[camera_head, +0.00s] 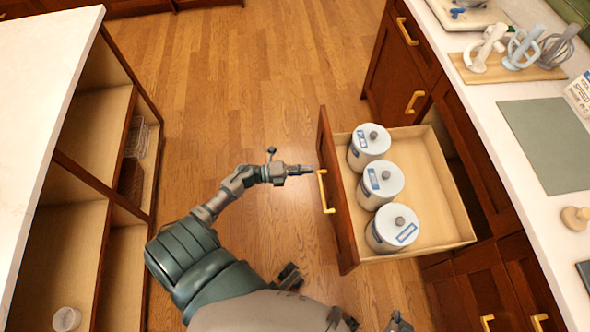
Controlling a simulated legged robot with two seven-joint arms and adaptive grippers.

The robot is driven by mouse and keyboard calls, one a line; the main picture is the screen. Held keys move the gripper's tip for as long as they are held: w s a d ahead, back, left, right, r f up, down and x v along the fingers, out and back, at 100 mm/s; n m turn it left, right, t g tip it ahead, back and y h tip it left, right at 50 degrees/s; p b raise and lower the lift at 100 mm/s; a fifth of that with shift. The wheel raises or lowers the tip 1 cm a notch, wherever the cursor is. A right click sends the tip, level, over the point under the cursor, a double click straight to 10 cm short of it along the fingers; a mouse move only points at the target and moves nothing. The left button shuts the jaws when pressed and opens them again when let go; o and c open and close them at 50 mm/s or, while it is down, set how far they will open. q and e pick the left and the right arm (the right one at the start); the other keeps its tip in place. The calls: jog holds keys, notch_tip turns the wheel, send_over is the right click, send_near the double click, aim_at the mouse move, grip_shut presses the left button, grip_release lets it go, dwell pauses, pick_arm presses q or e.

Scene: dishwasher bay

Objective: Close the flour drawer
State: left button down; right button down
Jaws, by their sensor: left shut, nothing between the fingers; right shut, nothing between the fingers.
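The flour drawer (440,236) is pulled out from the right-hand cabinet, with a dark wood front and pale inside. Three white lidded canisters with blue labels stand in a row behind its front: far (358,158), middle (371,196) and near (384,240). The brass handle (325,192) is on the drawer's outer face. My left gripper (308,170) is shut and empty, its tips close to the handle's upper end; I cannot tell if they touch. My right gripper (398,322) shows only in small part at the bottom edge, shut and away from the drawer.
A white counter (480,95) runs above the right cabinets, with hand mixers (521,50) on a board and a green mat (548,145). An open-shelved island (95,140) stands on the left. The wood floor (230,80) between them is clear.

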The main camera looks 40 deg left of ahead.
aim_at(333, 166)
pick_arm(q)
jog(key=x, duration=0.5)
jog(key=shift+w+d, duration=0.1)
jog(key=shift+w, duration=0.15)
jog(key=shift+w+d, duration=0.3)
jog(key=shift+d, duration=0.05)
pick_arm(e)
jog(key=shift+w+a+r+t, duration=0.15)
jog(key=shift+w+t, duration=0.1)
jog(key=shift+w, duration=0.2)
jog(key=shift+w+a+r+t, duration=0.15)
jog(key=shift+w+t, duration=0.1)
jog(key=shift+w, duration=0.15)
pick_arm(q)
jog(key=shift+w, duration=0.1)
